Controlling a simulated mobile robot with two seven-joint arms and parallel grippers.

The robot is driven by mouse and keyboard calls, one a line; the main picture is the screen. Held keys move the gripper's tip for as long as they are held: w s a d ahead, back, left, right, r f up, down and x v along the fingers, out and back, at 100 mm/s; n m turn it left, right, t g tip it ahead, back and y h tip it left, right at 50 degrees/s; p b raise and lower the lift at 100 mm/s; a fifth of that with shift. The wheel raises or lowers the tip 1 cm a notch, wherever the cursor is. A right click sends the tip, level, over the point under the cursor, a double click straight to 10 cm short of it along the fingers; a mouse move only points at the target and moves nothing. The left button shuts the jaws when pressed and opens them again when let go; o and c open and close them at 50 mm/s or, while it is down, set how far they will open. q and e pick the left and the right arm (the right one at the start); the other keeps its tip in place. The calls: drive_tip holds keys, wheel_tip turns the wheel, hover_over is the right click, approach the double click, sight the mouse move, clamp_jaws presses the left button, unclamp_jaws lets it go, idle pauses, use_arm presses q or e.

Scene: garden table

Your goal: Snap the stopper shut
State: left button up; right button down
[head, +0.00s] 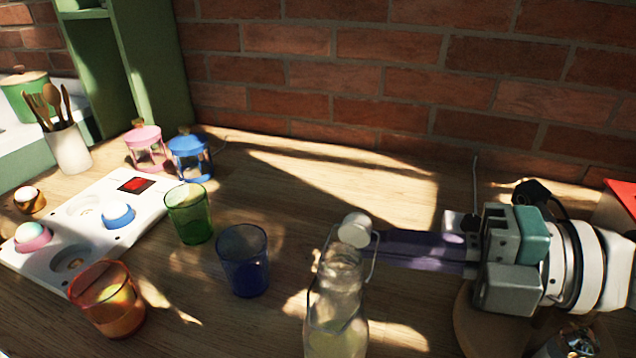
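A clear glass bottle (338,310) stands upright at the bottom centre of the head view, its base cut off by the frame edge. Its white stopper (355,229) sits tilted above and slightly right of the bottle's mouth, apart from it. A thin wire bail (373,268) runs from the bottle's neck up to the stopper. My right gripper (385,246) comes in from the right, its dark purple fingers level, with the tips right beside the stopper and wire. The fingers overlap in this view, so their gap and any contact are unclear. My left gripper is not in view.
A blue glass (243,262), a green glass (188,214) and an orange glass (107,300) stand left of the bottle. Pink (146,148) and blue (188,157) lanterns stand behind. The table's back middle is clear before the brick wall.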

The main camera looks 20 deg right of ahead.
sight(358, 214)
drive_tip(key=shift+w+d+r, duration=0.1)
drive_tip(key=shift+r, duration=0.25)
drive_tip(key=shift+w+r+p, duration=0.1)
drive_tip(key=shift+r+p, duration=0.4)
drive_tip(key=shift+p, duration=0.15)
drive_tip(key=shift+r, duration=0.1)
drive_tip(key=shift+r+p, duration=0.6)
drive_tip(key=shift+p, duration=0.15)
